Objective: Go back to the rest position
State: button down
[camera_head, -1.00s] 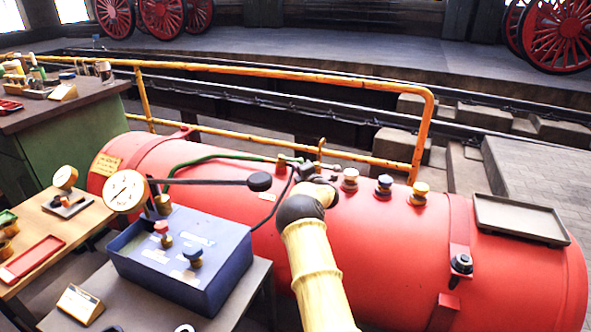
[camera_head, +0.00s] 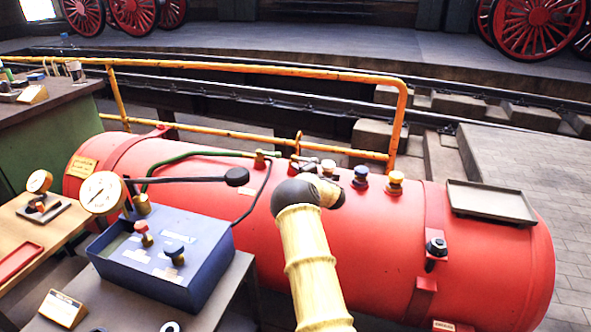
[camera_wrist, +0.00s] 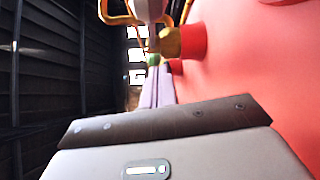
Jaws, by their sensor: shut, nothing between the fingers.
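My arm reaches over the red boiler in the head view, its dark joint in front of the boiler's top. My gripper (camera_wrist: 157,80) shows in the wrist view as two pale, narrow fingers lying together, shut with nothing between them. It points along the boiler's red side (camera_wrist: 240,70), close to a yellow-and-red fitting (camera_wrist: 180,42).
An orange railing (camera_head: 230,70) runs behind the boiler. A blue box (camera_head: 165,250) with a dial gauge (camera_head: 102,192) stands on a table at left. A dark tray (camera_head: 492,202) sits on the boiler's right end. Paved floor (camera_head: 540,165) is clear at right.

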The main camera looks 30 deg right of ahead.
jog(key=shift+s+d+r+m+h, duration=0.15)
jog(key=shift+r+m+h, duration=0.3)
jog(key=shift+m, duration=0.25)
jog(key=s+a+m+g, duration=0.6)
jog(key=s+a, duration=0.4)
jog(key=s, duration=0.4)
jog(key=s+a+r+m+g, duration=0.1)
jog(key=s+a+m+g, duration=0.3)
jog(key=s+a+m, duration=0.75)
jog(key=s+a+m+g, duration=0.2)
jog(key=s+a+g, duration=0.35)
jog(key=s, duration=1.25)
notch_tip(320, 180, up, 30)
jog(key=a+p, duration=0.1)
jog(key=p, duration=2.9)
jog(key=shift+w+a+t, duration=0.15)
jog(key=shift+a+t, duration=0.1)
jog(key=shift+t, duration=0.2)
